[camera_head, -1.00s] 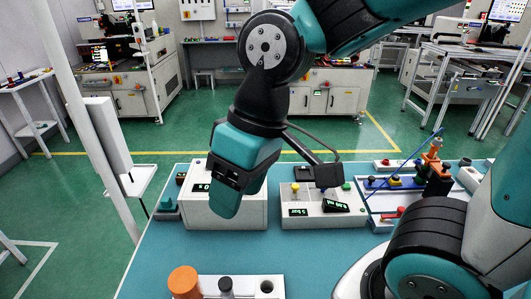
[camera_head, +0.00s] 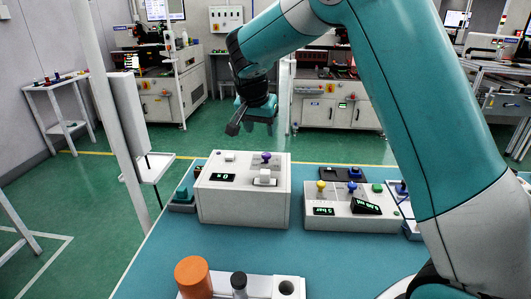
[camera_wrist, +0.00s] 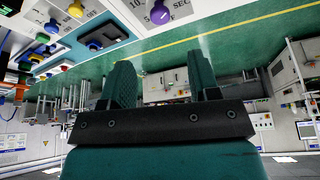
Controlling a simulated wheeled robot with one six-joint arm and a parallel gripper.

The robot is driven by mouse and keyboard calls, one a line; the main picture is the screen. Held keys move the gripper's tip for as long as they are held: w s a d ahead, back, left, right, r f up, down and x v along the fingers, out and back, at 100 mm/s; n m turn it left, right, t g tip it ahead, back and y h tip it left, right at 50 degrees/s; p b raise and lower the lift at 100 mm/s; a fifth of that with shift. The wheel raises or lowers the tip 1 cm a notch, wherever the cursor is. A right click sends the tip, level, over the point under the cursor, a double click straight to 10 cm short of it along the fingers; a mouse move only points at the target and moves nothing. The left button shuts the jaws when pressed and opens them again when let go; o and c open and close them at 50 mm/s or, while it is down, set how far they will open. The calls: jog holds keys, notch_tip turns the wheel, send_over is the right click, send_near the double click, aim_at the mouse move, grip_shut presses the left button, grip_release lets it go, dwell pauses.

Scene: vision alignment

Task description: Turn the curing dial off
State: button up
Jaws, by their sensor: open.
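A purple dial (camera_head: 266,157) stands on top of the large white box (camera_head: 225,205), beside a white block and a green-lit display. In the wrist view the purple dial (camera_wrist: 160,14) sits at the top edge beside a scale marked SEC. No label naming the curing dial is readable. My gripper (camera_head: 250,127) hangs above and beyond the white box, apart from the dial. In the wrist view its two fingers (camera_wrist: 163,85) are spread with nothing between them.
A second white box with a yellow knob (camera_head: 320,187) and a blue knob (camera_head: 353,188) stands to the right. An orange cylinder (camera_head: 193,277) is on a white holder at the front. The teal table (camera_head: 165,255) is clear between them. A pale post (camera_head: 110,120) rises at left.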

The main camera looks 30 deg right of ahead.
aim_at(266, 154)
jog(key=p+x, duration=0.1)
jog(key=x, duration=1)
jog(key=shift+w, duration=0.1)
jog(key=c, duration=0.9)
